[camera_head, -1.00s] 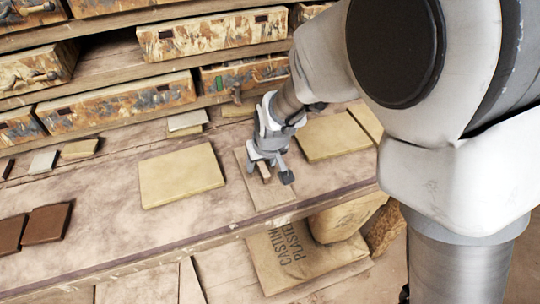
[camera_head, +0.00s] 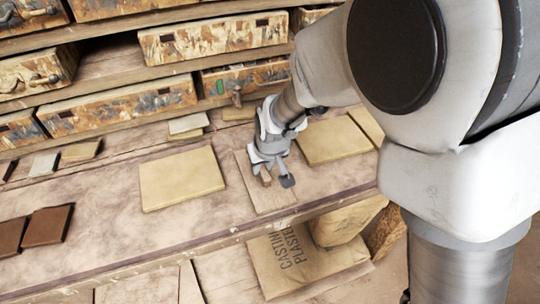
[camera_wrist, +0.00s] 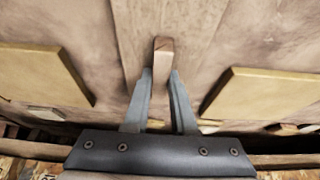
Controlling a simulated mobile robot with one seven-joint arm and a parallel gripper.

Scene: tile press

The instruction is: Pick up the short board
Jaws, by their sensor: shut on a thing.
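A thin, light brown board (camera_head: 274,201) lies on the bench under my gripper. It also shows in the wrist view (camera_wrist: 190,20), between two yellow tiles. A small wooden block or grip (camera_wrist: 162,62) lies over this board. My gripper (camera_head: 267,179) points down at it, and its two fingers (camera_wrist: 160,82) stand on either side of the wooden piece, shut on it. Whether the piece is fixed to the board cannot be told. The fingers hide part of it in the head view. I see no clear gap between board and bench.
A yellow tile (camera_head: 181,178) lies left of the board and another (camera_head: 332,140) lies right of it. Dark brown tiles (camera_head: 46,226) lie at the left. Shelves with patterned drawers (camera_head: 120,103) stand behind. A plaster bag (camera_head: 300,262) lies below the bench edge.

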